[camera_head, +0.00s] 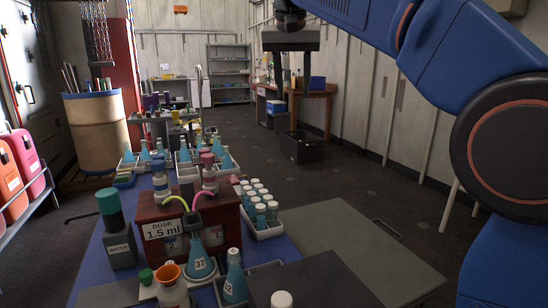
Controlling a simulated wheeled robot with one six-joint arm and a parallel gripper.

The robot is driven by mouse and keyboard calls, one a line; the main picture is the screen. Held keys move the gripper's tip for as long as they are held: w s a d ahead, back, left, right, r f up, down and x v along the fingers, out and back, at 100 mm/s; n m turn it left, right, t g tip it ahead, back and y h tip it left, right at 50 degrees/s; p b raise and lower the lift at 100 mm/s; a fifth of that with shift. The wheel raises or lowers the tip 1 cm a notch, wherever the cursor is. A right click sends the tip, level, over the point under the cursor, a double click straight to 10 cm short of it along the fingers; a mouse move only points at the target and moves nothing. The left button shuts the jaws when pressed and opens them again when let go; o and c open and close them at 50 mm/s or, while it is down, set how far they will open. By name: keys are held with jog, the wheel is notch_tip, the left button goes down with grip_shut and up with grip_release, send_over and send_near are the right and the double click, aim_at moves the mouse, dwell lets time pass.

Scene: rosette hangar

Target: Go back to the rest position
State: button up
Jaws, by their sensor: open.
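My gripper (290,84) hangs at the top centre of the view, pointing down. Its two dark fingers are apart, with nothing seen between them. My blue arm reaches it from the right edge. The gripper is well above the floor and clear of the bench in the picture. Below it, on the bench, stand a dark red dosing box (165,230) labelled "DOSE 1.5 ml", a blue flask (198,262) marked 37 in front of it, and another flask (235,280) marked 32.
A dark bottle (115,230) labelled WATER stands at the bench's left. A white rack (265,232) holds several white-capped bottles. A grey board (380,262) lies right of the bench. A dark crate (301,146) sits on the floor behind. The floor at centre right is clear.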

jog(key=s+d+f+n, duration=0.1)
jog(key=s+d+f, duration=1.3)
jog(key=d, duration=0.2)
jog(key=s+d+f, duration=0.4)
jog(key=s+f, duration=0.6)
jog(key=f, duration=0.3)
jog(key=s+d+f+n+y, duration=0.1)
jog(key=s+d+f, duration=0.3)
jog(key=s+f, duration=0.6)
notch_tip(320, 180, down, 4)
jog(key=shift+r, duration=0.15)
